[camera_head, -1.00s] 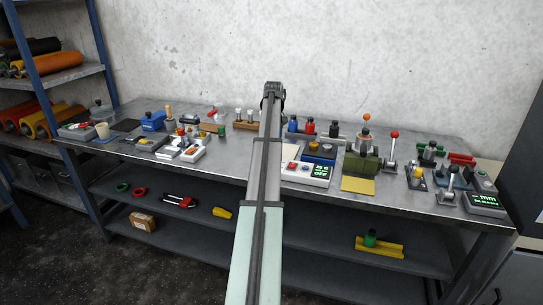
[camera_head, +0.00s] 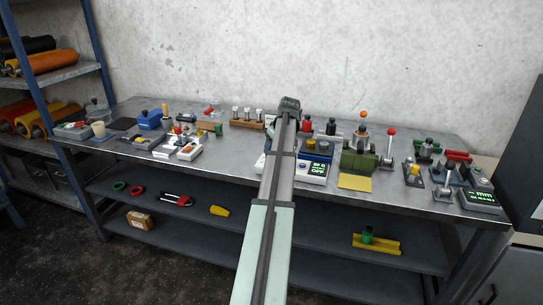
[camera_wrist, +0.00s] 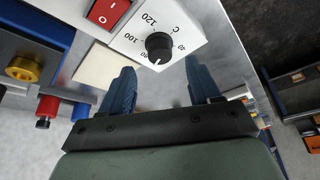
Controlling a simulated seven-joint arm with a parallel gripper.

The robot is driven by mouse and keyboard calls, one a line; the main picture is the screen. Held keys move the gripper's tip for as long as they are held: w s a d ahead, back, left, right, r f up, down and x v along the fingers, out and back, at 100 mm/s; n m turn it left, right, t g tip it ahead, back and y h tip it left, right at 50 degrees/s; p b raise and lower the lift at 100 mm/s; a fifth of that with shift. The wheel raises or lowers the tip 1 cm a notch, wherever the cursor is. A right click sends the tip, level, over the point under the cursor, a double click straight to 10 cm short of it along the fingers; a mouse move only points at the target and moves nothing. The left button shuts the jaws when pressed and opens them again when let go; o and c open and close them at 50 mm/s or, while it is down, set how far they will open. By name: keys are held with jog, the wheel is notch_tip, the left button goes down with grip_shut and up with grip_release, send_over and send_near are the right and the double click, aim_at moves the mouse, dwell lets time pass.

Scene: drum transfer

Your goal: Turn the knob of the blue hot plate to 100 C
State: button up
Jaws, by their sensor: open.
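A white panel (camera_wrist: 187,22) with a red rocker switch (camera_wrist: 108,12) and a round black knob (camera_wrist: 159,46) shows in the wrist view. A dial printed with C, 100 and 120 surrounds the knob. The knob's white mark points toward the bottom of that picture; I cannot read its exact setting. My gripper (camera_wrist: 160,76) is open and empty, its blue fingers apart on either side of the knob's line, with the knob just beyond the tips. Contact is not visible. In the head view my gripper (camera_head: 289,104) is over the table, and my arm hides most of this device.
A blue block with a brass top (camera_head: 318,149) and a white panel reading OFF (camera_head: 312,172) stand right of my arm. A green machine (camera_head: 358,158) and levers stand farther right. Red (camera_head: 307,125) and black (camera_head: 331,127) bottles stand behind. A yellow pad (camera_head: 355,182) lies in front.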

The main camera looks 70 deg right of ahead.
jog(key=shift+x, duration=2.7)
jog(key=shift+c, duration=0.3)
jog(key=c, duration=1)
